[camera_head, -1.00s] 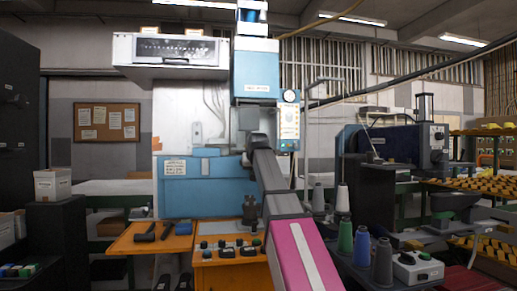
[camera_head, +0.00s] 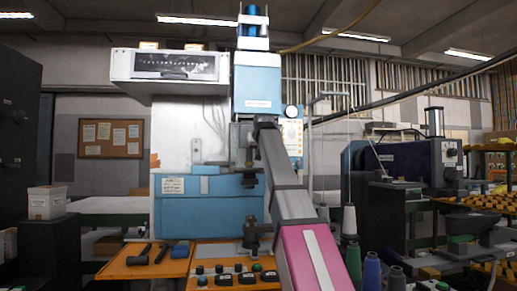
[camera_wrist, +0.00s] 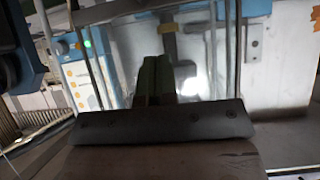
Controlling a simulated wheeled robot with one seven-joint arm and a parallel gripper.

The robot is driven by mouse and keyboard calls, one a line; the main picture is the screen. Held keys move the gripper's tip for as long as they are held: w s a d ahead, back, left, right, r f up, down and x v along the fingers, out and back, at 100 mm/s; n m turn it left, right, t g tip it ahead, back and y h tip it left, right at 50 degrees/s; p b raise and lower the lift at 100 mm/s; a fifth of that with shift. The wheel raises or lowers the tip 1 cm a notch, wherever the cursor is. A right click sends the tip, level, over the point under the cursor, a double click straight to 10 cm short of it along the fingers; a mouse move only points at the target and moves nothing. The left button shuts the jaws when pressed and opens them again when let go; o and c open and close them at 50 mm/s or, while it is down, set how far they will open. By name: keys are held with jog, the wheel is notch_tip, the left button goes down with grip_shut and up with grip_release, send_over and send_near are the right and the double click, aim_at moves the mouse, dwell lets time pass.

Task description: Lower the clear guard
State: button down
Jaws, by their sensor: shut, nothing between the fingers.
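The blue and white machine (camera_head: 205,185) stands ahead in the head view. My gripper (camera_head: 264,122) is at its front, below the blue upper head, mostly hidden behind my own arm. In the wrist view my gripper (camera_wrist: 156,62) shows as two dark fingers close together, with nothing seen between them. A glossy, see-through surface with a bright reflection (camera_wrist: 192,82) lies just beyond the fingers and may be the clear guard. I cannot tell whether the fingers touch it. The guard's outline is not clear in the head view.
An orange bench (camera_head: 150,262) with black tools and a button panel (camera_head: 235,276) lies below the machine. Thread spools (camera_head: 350,220) stand at the right, near my arm. A dark blue machine (camera_head: 405,162) stands farther right.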

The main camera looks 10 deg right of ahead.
send_near(256, 165)
jog(key=w+a+f, duration=0.1)
jog(key=w, duration=0.1)
jog(key=shift+w+f, duration=0.15)
jog(key=shift+f, duration=0.9)
jog(key=shift+w+f, duration=0.2)
jog(key=shift+f, duration=0.85)
jog(key=shift+f, duration=0.1)
notch_tip(256, 165, down, 23)
jog(key=shift+r, duration=0.2)
jog(key=shift+f, duration=0.1)
